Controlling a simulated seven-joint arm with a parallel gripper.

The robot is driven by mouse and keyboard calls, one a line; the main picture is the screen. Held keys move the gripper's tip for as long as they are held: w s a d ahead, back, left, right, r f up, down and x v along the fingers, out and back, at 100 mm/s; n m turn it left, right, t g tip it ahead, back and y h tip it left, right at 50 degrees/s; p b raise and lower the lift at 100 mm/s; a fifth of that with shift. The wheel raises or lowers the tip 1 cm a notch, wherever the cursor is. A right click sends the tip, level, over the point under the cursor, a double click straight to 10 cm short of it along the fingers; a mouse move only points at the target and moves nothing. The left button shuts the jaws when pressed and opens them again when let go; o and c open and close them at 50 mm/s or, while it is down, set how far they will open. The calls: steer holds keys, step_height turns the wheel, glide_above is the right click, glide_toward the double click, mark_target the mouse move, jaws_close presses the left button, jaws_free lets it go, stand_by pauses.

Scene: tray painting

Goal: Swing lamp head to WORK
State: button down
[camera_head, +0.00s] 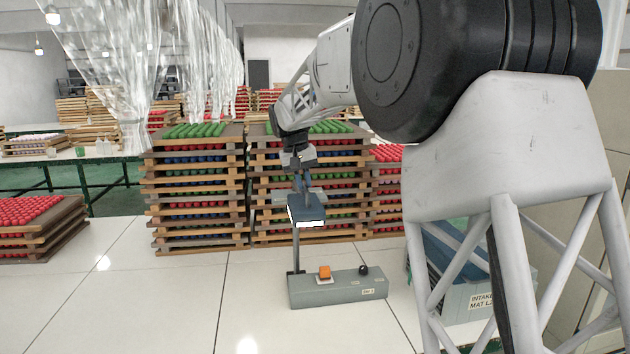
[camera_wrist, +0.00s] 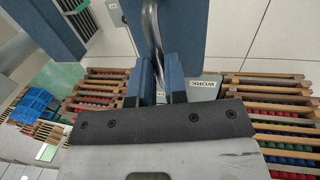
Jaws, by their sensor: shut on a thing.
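The lamp has a blue head (camera_head: 306,211) with a bright white underside, on a thin dark post (camera_head: 296,245) rising from a grey base (camera_head: 345,291). My gripper (camera_head: 303,188) is right above the head, pointing down. In the wrist view, my gripper's blue fingers (camera_wrist: 160,80) are shut on a curved metal handle (camera_wrist: 151,32) of the lamp head. A WORK label (camera_wrist: 204,84) shows just right of the fingers. The exact joint between head and post is hard to make out.
The base carries an orange button (camera_head: 324,272) and a black knob (camera_head: 363,270). Tall stacks of wooden trays (camera_head: 200,195) with coloured pieces stand close behind the lamp. A grey bin labelled INTAKE (camera_head: 468,300) is at right. The white surface in front is clear.

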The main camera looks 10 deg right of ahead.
steer(key=shift+a+r+m, duration=0.1)
steer(key=shift+a+m, duration=0.2)
steer(key=shift+a, duration=0.2)
steer(key=c, duration=1.1)
jaws_free()
steer(key=shift+c, duration=0.2)
step_height(320, 180, up, 8)
steer(key=a, duration=0.1)
steer(key=shift+a+f, duration=0.2)
steer(key=shift+a, duration=0.05)
